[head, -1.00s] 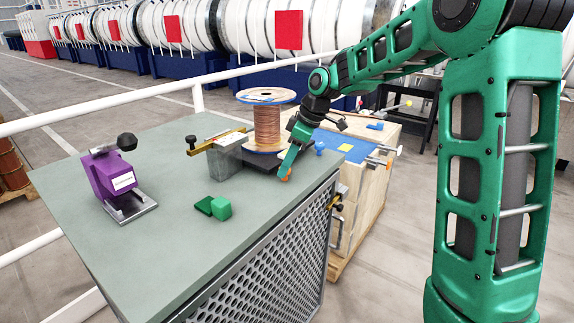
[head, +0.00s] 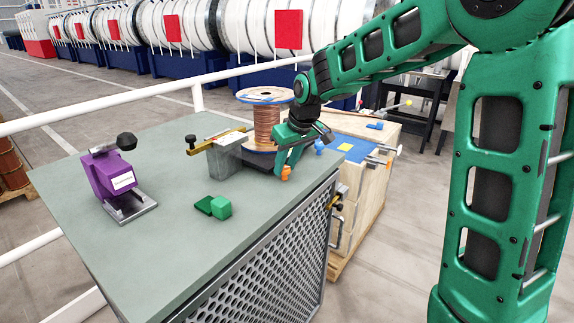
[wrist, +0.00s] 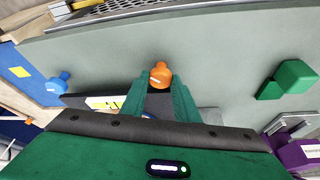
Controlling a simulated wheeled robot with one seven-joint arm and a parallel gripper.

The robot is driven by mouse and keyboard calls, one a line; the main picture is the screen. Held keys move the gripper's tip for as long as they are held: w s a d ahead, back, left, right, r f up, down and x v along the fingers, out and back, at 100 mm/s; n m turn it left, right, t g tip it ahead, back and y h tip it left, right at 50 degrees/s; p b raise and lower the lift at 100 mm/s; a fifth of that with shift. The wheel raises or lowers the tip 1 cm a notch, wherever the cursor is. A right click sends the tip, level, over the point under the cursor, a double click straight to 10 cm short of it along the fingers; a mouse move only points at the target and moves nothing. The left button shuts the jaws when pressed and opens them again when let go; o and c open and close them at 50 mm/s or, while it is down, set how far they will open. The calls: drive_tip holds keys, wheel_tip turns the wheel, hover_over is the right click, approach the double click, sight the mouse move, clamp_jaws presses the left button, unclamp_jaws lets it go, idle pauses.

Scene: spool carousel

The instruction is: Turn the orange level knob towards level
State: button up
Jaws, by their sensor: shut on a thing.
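The orange level knob (head: 286,173) is at the bench's right edge, close to the copper spool's stand. It also shows in the wrist view (wrist: 160,74), between the tips of my gripper (wrist: 160,90). My gripper (head: 284,163) points down at the knob and is shut on it, one green finger on each side. A level vial, yellowish with dark marks (wrist: 104,102), shows partly behind the left finger in the wrist view. The bubble cannot be made out. A blue knob (head: 319,146) stands right of my gripper, apart from it.
A copper spool (head: 267,125) stands behind my gripper. A grey block with a brass bar (head: 226,160) is to its left. A green block (head: 221,207) and a purple device (head: 112,176) sit on the grey-green bench (head: 160,245). The bench front is clear.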

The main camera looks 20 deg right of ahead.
drive_tip(key=shift+w+d+r+m+h, duration=0.15)
drive_tip(key=shift+m+h, duration=0.25)
drive_tip(key=shift+m, duration=0.6)
drive_tip(key=o, duration=1)
drive_tip(key=shift+o, duration=0.2)
drive_tip(key=v, duration=1)
drive_tip(key=shift+s, duration=0.25)
drive_tip(key=shift+r, duration=0.15)
